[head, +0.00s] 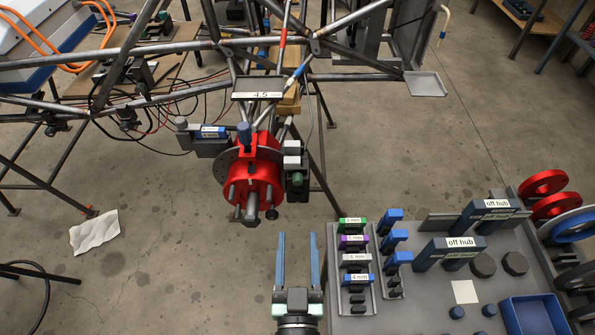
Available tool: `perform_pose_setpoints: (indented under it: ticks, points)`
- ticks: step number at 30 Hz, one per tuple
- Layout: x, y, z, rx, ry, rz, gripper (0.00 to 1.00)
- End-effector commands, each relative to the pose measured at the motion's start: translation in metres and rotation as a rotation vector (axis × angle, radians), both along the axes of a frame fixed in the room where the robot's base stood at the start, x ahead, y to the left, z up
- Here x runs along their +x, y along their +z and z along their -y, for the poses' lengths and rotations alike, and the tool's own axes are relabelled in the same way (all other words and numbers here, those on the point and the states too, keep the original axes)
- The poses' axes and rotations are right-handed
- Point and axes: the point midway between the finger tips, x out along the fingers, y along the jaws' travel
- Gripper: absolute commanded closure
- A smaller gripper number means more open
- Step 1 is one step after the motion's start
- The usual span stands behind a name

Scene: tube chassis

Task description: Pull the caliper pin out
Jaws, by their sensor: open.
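A red hub (262,182) with metal studs and a central spindle sits on the tube chassis in front of a grey brake disc (228,168). A dark caliper-like block (297,187) is at the disc's right side, with pale blocks (292,155) above and a small dark green end on it. A blue-topped part (244,133) stands upright at the hub's top. I cannot tell for sure which small part is the caliper pin. My gripper (298,245) is open and empty, below and slightly right of the hub, its two blue-grey fingers pointing toward the chassis, touching nothing.
A grey bench (400,315) at the lower right holds labelled size tools in a rack (333,262), "off hub" blocks (450,250), a blue tray (533,313) and rings. Chassis tubes (130,55) cross above the hub. Floor left of my gripper is open, with a white sheet (95,232).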

Motion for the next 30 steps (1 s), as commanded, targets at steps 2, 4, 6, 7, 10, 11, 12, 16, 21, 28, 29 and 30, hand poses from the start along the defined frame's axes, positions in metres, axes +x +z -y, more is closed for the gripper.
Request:
perform_pose_setpoints:
  ticks: [2,4,6,7,10,11,12,16,21,28,29,30]
  points:
    - [0.009,0.000,0.000,0.000,0.000,0.003,0.44]
    - [0.019,0.001,0.000,0.000,0.000,0.006,0.44]
    - [0.031,0.000,0.000,0.000,0.000,0.005,0.44]
    - [0.037,0.000,0.000,0.000,0.000,0.005,0.44]
    - [0.056,0.000,0.000,0.001,0.001,0.005,0.44]
    - [0.062,0.000,0.000,0.002,0.001,0.005,0.44]
    - [0.070,0.000,0.000,0.002,0.001,0.005,0.44]
    - [0.092,0.000,0.000,0.001,0.001,0.004,0.44]
    - [0.114,0.000,0.000,0.001,0.001,0.004,0.44]
    - [0.126,0.000,0.000,0.001,0.001,0.001,0.44]
    - [0.127,0.000,0.000,0.001,0.001,0.001,0.44]
    - [0.127,0.000,0.000,0.001,0.001,0.001,0.44]
